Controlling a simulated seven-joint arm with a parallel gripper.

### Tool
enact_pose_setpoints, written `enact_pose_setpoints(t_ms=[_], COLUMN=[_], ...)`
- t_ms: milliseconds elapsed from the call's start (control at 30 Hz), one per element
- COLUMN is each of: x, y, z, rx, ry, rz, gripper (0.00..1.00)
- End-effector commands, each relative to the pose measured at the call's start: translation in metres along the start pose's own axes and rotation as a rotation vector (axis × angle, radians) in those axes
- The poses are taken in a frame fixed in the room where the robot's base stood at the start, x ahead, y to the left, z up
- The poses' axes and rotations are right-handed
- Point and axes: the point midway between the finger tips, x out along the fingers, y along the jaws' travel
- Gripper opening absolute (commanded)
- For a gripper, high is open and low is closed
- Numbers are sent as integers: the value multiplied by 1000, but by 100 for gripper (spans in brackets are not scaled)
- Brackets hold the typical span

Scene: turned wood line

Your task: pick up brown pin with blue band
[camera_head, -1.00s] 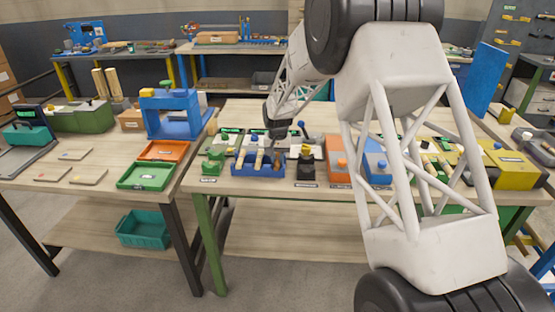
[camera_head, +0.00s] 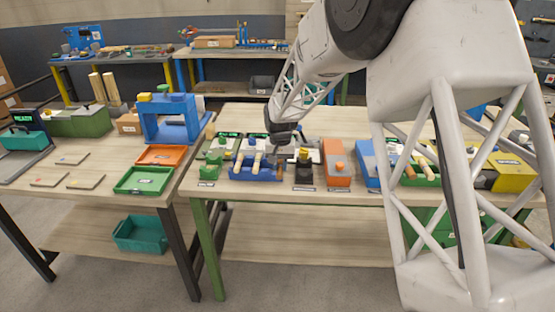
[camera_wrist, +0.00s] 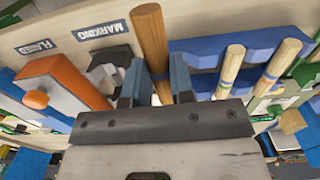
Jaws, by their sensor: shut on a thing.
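My gripper (camera_wrist: 157,84) is shut on a brown pin (camera_wrist: 150,40) in the wrist view, with its blue-grey fingers on either side. The pin's rounded end sticks out past the fingers. No blue band shows on its visible part; the stretch between the fingers is partly hidden. The blue rack (camera_wrist: 210,54) is close beside the pin, and I cannot tell whether the pin is clear of it. In the head view my gripper (camera_head: 284,139) is just above the right end of the blue rack (camera_head: 257,174); the pin there is too small to make out surely.
An orange block (camera_wrist: 65,80) is on the other side. A green tray (camera_head: 143,180) and an orange tray (camera_head: 162,155) lie on the left table.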

Motion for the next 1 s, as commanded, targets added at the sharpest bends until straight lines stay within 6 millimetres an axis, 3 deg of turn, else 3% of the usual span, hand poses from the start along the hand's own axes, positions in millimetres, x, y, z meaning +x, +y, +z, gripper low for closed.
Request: enact_pose_setpoints(t_ms=[200, 500, 1000], x=[-4, -6, -7], y=[9, 18, 22], z=[33, 64, 75], rx=[0, 0, 0], ry=[1, 0, 0], rz=[0, 0, 0], gripper=[0, 0, 0])
